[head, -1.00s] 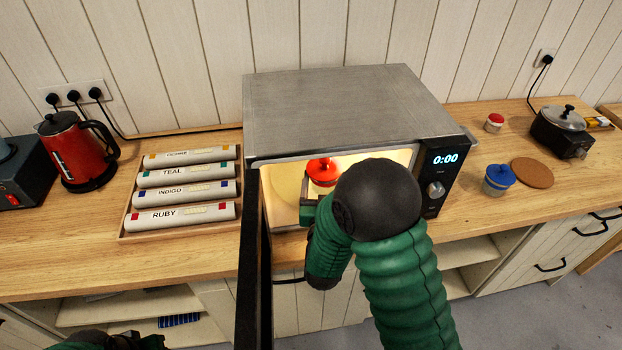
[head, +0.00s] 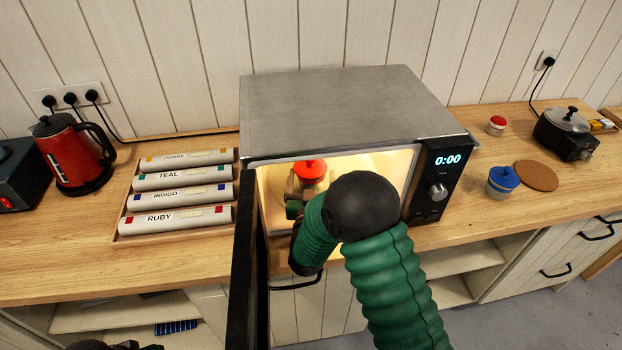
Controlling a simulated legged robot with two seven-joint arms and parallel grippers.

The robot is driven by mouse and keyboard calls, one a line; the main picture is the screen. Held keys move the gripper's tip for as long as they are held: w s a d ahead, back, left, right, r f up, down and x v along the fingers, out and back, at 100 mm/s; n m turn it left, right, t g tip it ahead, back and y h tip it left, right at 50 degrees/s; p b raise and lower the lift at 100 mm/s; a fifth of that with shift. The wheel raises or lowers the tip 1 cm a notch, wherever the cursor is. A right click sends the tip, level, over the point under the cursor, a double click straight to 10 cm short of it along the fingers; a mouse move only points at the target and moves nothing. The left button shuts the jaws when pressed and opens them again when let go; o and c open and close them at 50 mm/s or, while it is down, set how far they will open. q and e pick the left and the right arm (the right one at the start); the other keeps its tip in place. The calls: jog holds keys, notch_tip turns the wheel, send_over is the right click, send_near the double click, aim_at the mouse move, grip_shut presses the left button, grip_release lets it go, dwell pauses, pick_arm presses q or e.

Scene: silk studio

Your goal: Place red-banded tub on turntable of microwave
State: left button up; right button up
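The microwave (head: 345,100) stands open and lit inside, its door swung out at the left. The red-banded tub (head: 310,168) shows mainly as a red knobbed lid inside the opening, upright. My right gripper (head: 305,187) reaches in through the front and appears shut on the tub; my wrist and forearm hide most of the fingers and the tub's lower body. The turntable shows only as a pale patch behind, so I cannot tell whether the tub touches it. My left gripper (head: 130,346) barely shows at the bottom left edge; its fingers are not clear.
The open door (head: 248,255) stands close left of my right arm. A blue-lidded tub (head: 503,182), a cork mat (head: 537,176) and a small red-topped jar (head: 496,125) lie right of the microwave. A tray of labelled rolls (head: 180,190) and a red kettle (head: 72,155) are left.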

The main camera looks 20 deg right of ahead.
jog(key=shift+o, duration=0.7)
jog(key=shift+d, duration=0.1)
jog(key=b+v, duration=0.1)
jog(key=v, duration=1.1)
